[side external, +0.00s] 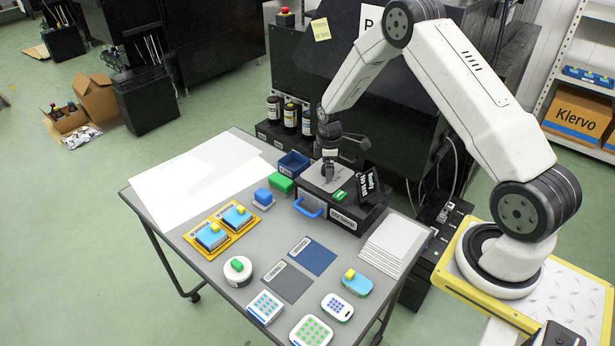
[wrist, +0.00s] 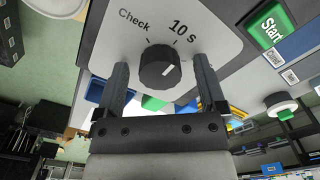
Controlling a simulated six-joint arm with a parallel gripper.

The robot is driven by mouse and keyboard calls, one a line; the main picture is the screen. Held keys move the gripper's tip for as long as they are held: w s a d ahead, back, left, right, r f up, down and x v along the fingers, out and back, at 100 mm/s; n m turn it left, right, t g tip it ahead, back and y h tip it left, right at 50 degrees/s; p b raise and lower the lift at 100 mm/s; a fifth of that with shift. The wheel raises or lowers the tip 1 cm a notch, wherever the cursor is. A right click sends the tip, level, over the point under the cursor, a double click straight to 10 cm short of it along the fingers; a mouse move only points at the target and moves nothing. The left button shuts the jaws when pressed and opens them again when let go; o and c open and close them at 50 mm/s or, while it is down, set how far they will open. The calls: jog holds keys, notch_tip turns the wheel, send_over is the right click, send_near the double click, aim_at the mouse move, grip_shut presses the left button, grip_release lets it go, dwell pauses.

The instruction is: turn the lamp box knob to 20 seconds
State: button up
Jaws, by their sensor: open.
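The lamp box (side external: 352,216) is a dark box with a grey top, standing at the back right of the table. Its black round knob (wrist: 160,68) shows in the wrist view, on a light panel marked "Check" and "10 s". A short white mark on the knob points to the upper right; I cannot tell its exact setting. No 20-second label shows. My gripper (wrist: 160,62) is open, one finger on each side of the knob, with visible gaps. In the side view my gripper (side external: 328,178) points down over the box top and hides the knob.
A green Start button (wrist: 270,27) and a black sign (side external: 370,187) are close beside my gripper. A blue bin (side external: 293,163) and green block (side external: 281,183) stand left of the box. White sheets (side external: 395,245) lie to its right. Dark bottles (side external: 290,117) stand behind.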

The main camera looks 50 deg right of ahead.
grip_shut()
jog(key=shift+m, duration=0.5)
jog(key=m, duration=1.1)
dwell(0.7)
grip_release()
